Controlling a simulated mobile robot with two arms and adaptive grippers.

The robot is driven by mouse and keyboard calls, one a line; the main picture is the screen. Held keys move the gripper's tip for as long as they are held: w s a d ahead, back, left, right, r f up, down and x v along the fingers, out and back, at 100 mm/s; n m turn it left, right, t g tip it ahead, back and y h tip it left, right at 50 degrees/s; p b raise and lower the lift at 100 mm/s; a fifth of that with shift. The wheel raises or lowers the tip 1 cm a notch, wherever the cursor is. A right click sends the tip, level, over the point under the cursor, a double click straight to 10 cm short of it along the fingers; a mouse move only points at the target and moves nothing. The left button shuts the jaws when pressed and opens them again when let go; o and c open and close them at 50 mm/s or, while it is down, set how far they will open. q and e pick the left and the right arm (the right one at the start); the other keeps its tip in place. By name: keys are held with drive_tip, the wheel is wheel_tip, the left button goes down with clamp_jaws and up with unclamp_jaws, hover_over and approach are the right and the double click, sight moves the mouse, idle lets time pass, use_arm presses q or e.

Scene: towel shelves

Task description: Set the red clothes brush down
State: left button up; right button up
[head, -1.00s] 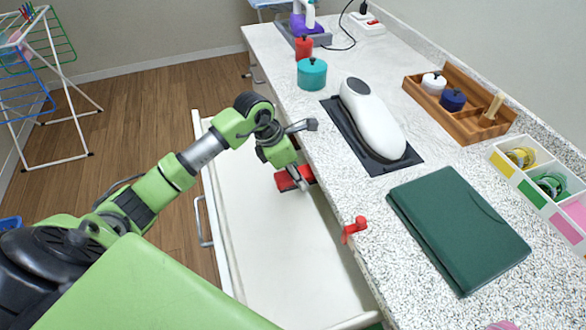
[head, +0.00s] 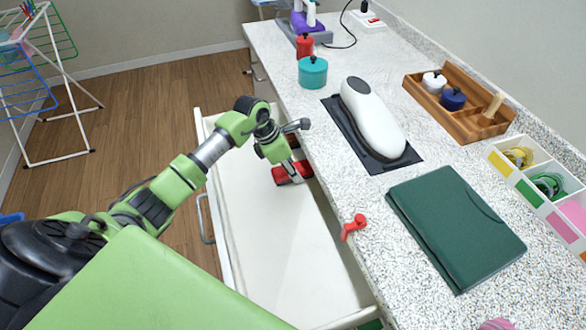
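The red clothes brush (head: 283,175) is over the open white drawer, near the drawer's right side by the counter edge. My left gripper (head: 297,177) points down at the brush, its grey fingers across the middle of it, and appears shut on it. Part of the brush is hidden behind the fingers. I cannot tell whether the brush touches the drawer floor (head: 262,235). My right gripper is not in view.
The counter (head: 330,150) overhangs the drawer on the right. The drawer's near part is clear.

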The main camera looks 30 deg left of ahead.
use_arm(q)
drive_tip(key=o, duration=1.1)
drive_tip(key=shift+c, duration=0.2)
drive_tip(key=v, duration=1.2)
drive_tip(key=shift+r+b, duration=0.15)
drive_tip(key=shift+b, duration=0.2)
